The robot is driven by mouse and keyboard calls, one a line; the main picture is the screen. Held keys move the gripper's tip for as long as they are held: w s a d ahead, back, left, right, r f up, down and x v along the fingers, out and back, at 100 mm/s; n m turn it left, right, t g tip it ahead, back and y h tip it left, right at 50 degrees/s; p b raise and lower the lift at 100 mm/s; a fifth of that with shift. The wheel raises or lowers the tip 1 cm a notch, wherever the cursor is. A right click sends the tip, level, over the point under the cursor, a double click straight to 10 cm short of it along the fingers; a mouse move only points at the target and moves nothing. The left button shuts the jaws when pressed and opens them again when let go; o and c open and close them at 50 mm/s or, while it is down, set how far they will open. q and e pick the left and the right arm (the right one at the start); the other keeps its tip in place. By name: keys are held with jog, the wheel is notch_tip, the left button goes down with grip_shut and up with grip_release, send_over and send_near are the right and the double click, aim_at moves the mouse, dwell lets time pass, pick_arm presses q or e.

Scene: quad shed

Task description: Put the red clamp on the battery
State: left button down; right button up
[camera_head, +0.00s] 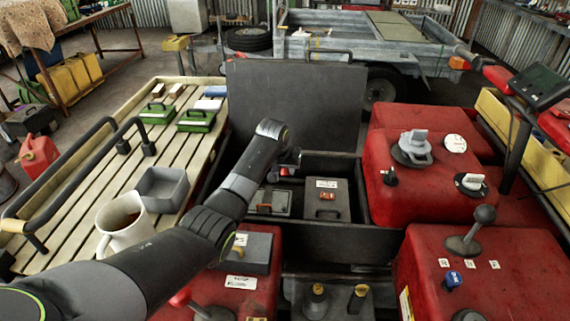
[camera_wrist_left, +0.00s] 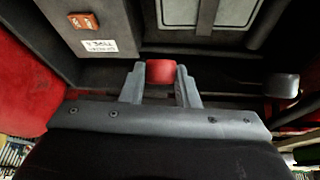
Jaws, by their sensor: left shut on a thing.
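My left gripper (camera_head: 288,168) reaches into the black open compartment, at the far side of two grey boxes. In the left wrist view its two fingers (camera_wrist_left: 161,85) are closed on a small red block, which looks like the red clamp (camera_wrist_left: 161,72). The clamp is mostly hidden by the arm in the head view. A grey box with two upright posts (camera_head: 336,303) at the bottom middle looks like the battery, but I cannot be sure. It is well apart from the gripper. My right gripper is not in view.
A labelled grey box (camera_head: 340,207) and another grey box (camera_head: 283,204) stand in the compartment, below a raised black lid (camera_head: 300,105). Red bodywork (camera_head: 385,205) flanks it at right. A slatted rack (camera_head: 85,195) at left holds a white jug (camera_head: 120,222) and a grey tray (camera_head: 162,190).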

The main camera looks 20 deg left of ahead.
pick_arm(q)
jog(key=shift+s+d+f+t+p, duration=0.15)
jog(key=shift+s+f+t+p, duration=0.25)
jog(key=shift+s+f+p, duration=0.2)
notch_tip(320, 180, down, 3)
jog(key=s+p, duration=0.1)
jog(key=s, duration=0.1)
send_over(286, 208)
jog(key=s, duration=0.1)
jog(key=f, duration=0.4)
jog(key=shift+a+f, duration=0.3)
jog(key=shift+f, duration=0.1)
jog(key=shift+s+d+f, duration=0.1)
jog(key=shift+s+f, duration=0.05)
jog(key=shift+f, duration=0.4)
jog(key=shift+s+f, duration=0.15)
jog(key=shift+f, duration=0.35)
jog(key=c, duration=1.5)
grip_release()
jog(key=o, duration=0.4)
jog(key=shift+d+r, duration=0.1)
jog(key=shift+r, duration=0.25)
jog(key=shift+w, duration=0.1)
